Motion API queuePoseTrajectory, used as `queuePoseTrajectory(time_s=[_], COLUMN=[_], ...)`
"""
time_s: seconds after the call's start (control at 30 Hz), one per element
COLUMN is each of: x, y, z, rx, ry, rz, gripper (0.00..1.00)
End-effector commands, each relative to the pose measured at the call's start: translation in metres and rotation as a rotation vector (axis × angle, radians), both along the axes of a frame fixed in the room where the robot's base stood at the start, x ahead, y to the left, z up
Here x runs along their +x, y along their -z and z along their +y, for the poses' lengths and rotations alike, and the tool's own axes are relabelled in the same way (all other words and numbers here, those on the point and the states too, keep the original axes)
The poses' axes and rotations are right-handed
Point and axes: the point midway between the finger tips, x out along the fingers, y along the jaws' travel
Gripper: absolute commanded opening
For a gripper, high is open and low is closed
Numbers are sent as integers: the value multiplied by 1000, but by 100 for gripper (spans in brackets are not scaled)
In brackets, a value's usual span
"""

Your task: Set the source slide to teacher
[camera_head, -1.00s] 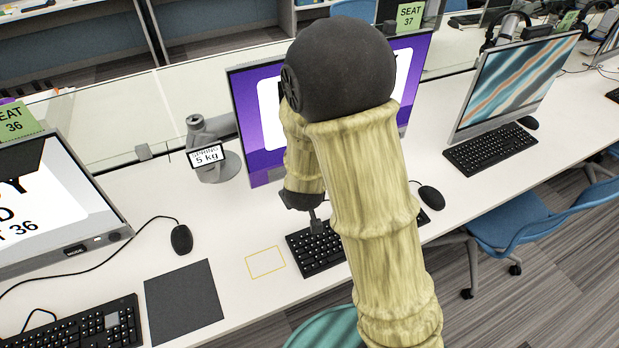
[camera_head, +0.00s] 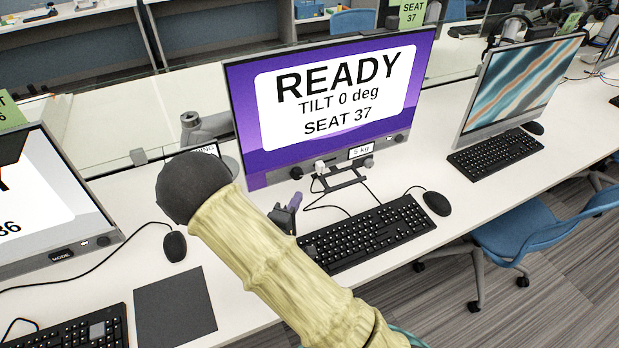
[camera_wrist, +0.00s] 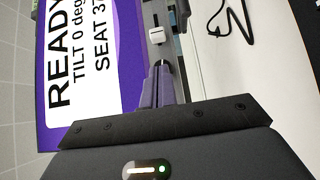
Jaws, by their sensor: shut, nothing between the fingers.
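The seat 37 monitor (camera_head: 246,122) reads READY, TILT 0 deg, SEAT 37. A small white slider knob (camera_head: 319,167) sits on its lower edge and looks like the source slide; I cannot read any position marks beside it. The knob also shows in the wrist view (camera_wrist: 157,36). My gripper (camera_head: 295,201) has purple fingers and is in front of the monitor's lower edge, below and left of the knob. In the wrist view my gripper (camera_wrist: 160,68) is shut and empty, its tips pointing toward the knob with a small gap visible.
A keyboard (camera_head: 370,236) and mouse (camera_head: 437,203) lie in front of the monitor. A grey stand (camera_head: 190,124) is left of it. A dark mat (camera_head: 176,308) lies at the front left.

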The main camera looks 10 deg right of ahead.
Motion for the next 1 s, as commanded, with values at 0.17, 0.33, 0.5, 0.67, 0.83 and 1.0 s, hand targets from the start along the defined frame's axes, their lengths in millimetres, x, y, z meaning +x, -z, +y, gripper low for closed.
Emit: queuePoseTrajectory(time_s=[0.17, 0.33, 0.5, 0.67, 0.83, 1.0], x=[0, 7, 25, 50, 73, 86], y=[0, 0, -1, -1, -1, 0], z=[0, -5, -17, -30, -43, -50], rx=[3, 5, 4, 6, 5, 7], ry=[0, 2, 4, 4, 2, 0], rz=[2, 2, 1, 0, 1, 2], gripper=[0, 0, 0, 0, 0, 0])
